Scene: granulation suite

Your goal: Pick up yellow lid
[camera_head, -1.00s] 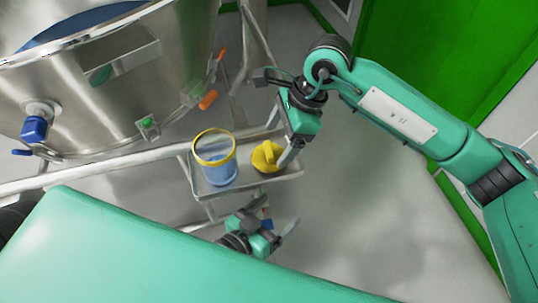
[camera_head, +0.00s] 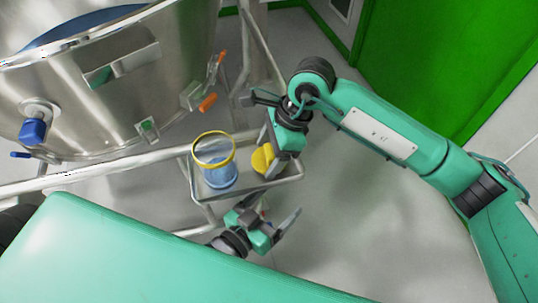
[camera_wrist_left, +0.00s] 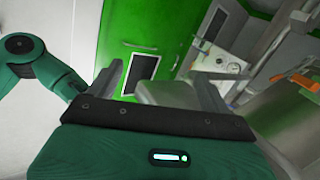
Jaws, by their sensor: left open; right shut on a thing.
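The yellow lid (camera_head: 262,159) is at the right side of a small steel tray (camera_head: 247,183) in the head view. My right gripper (camera_head: 272,163) reaches down from above and is shut on the lid, hiding its right part. I cannot tell whether the lid still touches the tray. My left gripper (camera_head: 273,213) is below the tray in the picture, open and empty, apart from the lid. Its two spread fingers also show in the left wrist view (camera_wrist_left: 160,88).
A clear container with a yellow rim and blue lower part (camera_head: 219,170) stands on the tray, left of the lid. A large steel vessel (camera_head: 110,100) with valves fills the upper left. A steel rail (camera_head: 110,171) runs to the tray. Floor at right is clear.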

